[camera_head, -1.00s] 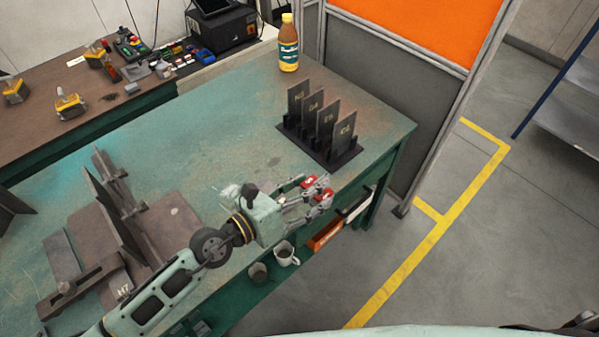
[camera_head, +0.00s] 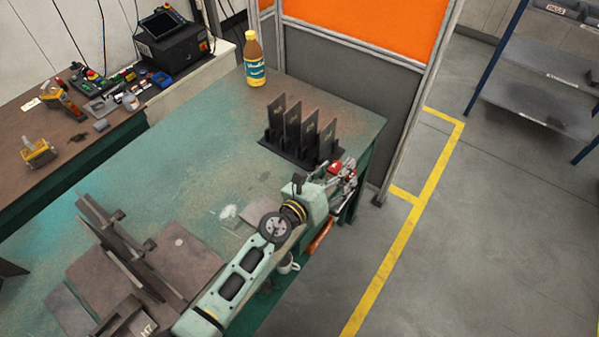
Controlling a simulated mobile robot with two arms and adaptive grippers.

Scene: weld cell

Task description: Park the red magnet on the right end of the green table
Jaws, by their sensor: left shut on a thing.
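The red magnet (camera_head: 335,167) is in the jaws of my left gripper (camera_head: 345,174), at the right edge of the green table (camera_head: 190,150). The gripper is shut on it, and the fingers hide part of it. The gripper is close to the front right corner of the rack of dark plates. I cannot tell whether the magnet touches the table. My right gripper is not in view.
The rack with several upright dark plates (camera_head: 301,132) stands near the table's right end. A bottle (camera_head: 253,60) stands at the back edge. Steel plates in a fixture (camera_head: 115,245) lie at the left.

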